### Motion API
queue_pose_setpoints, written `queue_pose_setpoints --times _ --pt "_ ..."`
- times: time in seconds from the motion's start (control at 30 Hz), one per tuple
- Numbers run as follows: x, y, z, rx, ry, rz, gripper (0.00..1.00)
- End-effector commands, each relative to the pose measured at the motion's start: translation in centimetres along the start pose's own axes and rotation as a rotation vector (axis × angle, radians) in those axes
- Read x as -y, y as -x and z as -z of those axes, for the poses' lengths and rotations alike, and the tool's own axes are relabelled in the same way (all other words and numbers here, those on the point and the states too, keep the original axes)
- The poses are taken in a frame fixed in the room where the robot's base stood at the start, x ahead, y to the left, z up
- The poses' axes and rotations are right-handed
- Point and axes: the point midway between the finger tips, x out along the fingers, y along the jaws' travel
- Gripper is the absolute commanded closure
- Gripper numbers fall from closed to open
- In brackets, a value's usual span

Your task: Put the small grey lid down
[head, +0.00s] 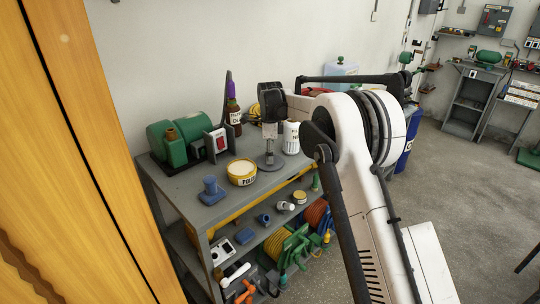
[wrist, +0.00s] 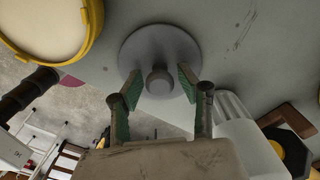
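The small grey lid (wrist: 135,48) is a round disc with a knob (wrist: 158,80) in its middle. It lies flat on the grey workbench top, close to the edge, and also shows in the head view (head: 261,165). My gripper (wrist: 159,86) is over the lid, with its two green-padded fingers on either side of the knob. Gaps show between the pads and the knob, so the gripper is open. In the head view my gripper (head: 270,146) points down over the lid, and its fingertips are too small to judge there.
A yellow-rimmed tin (head: 242,179) stands just left of the lid. A white bottle (head: 291,140) stands close on its right, and a dark bottle (head: 235,117) behind. A green machine (head: 168,146) and a blue object (head: 211,190) are farther left. The shelf below holds several items.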

Motion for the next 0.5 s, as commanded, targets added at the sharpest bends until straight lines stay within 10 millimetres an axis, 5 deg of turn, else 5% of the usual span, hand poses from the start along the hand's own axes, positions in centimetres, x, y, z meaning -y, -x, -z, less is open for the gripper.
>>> queue_pose_setpoints --times 0.27,0.5 --pt "0.0 1.6 0.0 0.000 0.000 0.000 0.64" --pt "0.0 6.3 0.0 0.000 0.000 0.000 0.64"
